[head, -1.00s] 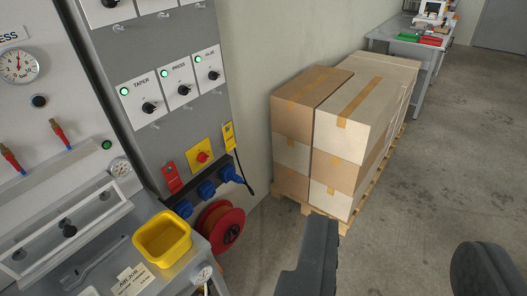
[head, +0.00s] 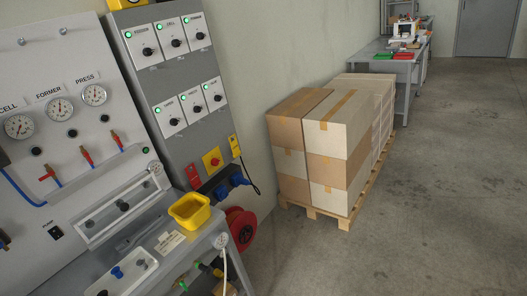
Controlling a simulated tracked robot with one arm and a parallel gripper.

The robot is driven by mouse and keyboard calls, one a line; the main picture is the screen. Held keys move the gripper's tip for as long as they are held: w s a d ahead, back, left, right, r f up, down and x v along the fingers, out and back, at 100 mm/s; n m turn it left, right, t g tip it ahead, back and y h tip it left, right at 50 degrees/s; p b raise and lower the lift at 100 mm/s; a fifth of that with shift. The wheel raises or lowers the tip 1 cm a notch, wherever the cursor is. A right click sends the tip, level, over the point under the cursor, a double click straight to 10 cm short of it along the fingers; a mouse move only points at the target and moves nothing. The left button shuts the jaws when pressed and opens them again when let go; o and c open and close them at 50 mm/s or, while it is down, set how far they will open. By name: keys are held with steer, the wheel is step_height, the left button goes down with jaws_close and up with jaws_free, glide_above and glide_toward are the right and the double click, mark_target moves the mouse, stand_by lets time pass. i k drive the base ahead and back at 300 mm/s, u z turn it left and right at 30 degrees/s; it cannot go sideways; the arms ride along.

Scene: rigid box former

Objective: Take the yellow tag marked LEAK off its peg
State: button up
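A small yellow tag (head: 235,146) hangs at the lower right edge of the grey switch cabinet (head: 186,80), above the blue sockets. Its lettering is too small to read, and I cannot make out its peg. A red tag (head: 194,177) hangs to its left on the same cabinet. Between them is a yellow plate with a red rotary switch (head: 212,160). My gripper is not in view.
A workbench with a yellow bin (head: 190,209) stands in front of the cabinet. A red cable reel (head: 241,228) is below the sockets. Stacked cartons (head: 334,140) on a pallet stand to the right. The concrete floor (head: 430,200) at right is clear.

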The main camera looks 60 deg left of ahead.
mark_target(235, 146)
steer(key=u, duration=0.25)
steer(key=i, duration=2.05)
steer(key=u, duration=1)
steer(key=i, duration=1.05)
steer(key=u, duration=1.25)
steer(key=i, duration=0.65)
steer(key=u, duration=0.45)
